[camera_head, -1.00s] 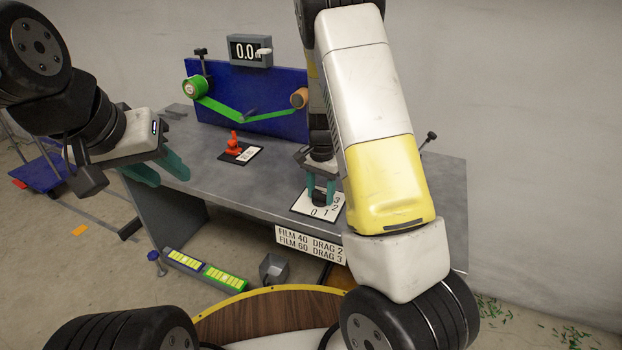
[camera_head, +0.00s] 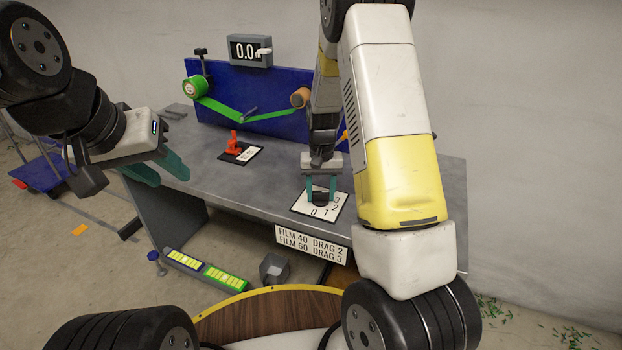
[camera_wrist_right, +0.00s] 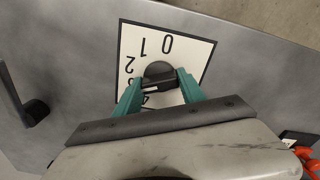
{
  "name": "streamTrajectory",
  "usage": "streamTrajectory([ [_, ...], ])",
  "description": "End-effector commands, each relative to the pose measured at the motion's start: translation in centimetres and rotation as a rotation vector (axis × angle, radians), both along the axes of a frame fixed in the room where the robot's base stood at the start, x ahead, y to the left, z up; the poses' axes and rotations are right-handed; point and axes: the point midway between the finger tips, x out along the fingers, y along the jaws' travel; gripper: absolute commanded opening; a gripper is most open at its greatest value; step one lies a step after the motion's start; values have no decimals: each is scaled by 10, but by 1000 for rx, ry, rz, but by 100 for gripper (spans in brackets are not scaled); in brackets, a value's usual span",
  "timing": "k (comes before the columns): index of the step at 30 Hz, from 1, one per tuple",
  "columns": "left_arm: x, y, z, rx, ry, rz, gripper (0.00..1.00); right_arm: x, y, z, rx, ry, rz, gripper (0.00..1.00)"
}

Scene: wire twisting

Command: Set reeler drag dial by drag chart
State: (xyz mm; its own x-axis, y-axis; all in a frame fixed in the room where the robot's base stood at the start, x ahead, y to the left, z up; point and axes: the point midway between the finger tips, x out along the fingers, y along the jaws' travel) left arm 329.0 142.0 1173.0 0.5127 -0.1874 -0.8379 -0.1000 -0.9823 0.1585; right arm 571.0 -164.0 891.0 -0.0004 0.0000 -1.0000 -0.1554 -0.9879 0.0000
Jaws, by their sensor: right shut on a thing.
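The drag dial is a black knob (camera_wrist_right: 159,76) on a white numbered plate (camera_head: 300,205) at the front of the bench. My right gripper (camera_head: 321,197) reaches down over the plate with its teal fingers on either side of the knob. In the right wrist view the right gripper (camera_wrist_right: 160,84) is shut on the knob; numbers 0, 1 and 2 show, with others partly hidden by the fingers. The drag chart (camera_head: 312,245) on the bench front reads FILM 40 DRAG 2 and FILM 60 DRAG 3. My left gripper (camera_head: 160,172) is open and empty, left of the bench.
A blue panel (camera_head: 265,90) carries a green film roll (camera_head: 195,87) and an orange roller (camera_head: 300,97). A display (camera_head: 249,50) above reads 0.0. A red device (camera_head: 234,143) sits on a black plate mid-bench. A strip with yellow and green blocks (camera_head: 205,270) lies below.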

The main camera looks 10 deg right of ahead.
Motion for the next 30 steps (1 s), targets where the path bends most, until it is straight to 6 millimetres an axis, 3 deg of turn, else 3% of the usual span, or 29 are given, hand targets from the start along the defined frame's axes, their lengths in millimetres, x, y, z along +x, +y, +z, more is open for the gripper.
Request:
streamTrajectory([
  [21,0,0,0,0,0,0,36,1,0,1,1,-3,86,7],
  [22,0,0,0,0,0,0,36,1,0,1,1,-3,86,51],
  [25,0,0,0,0,0,0,36,1,0,1,0,-2,86,69],
  [30,0,0,0,0,0,0,36,0,0,0,0,-1,85,69],
])
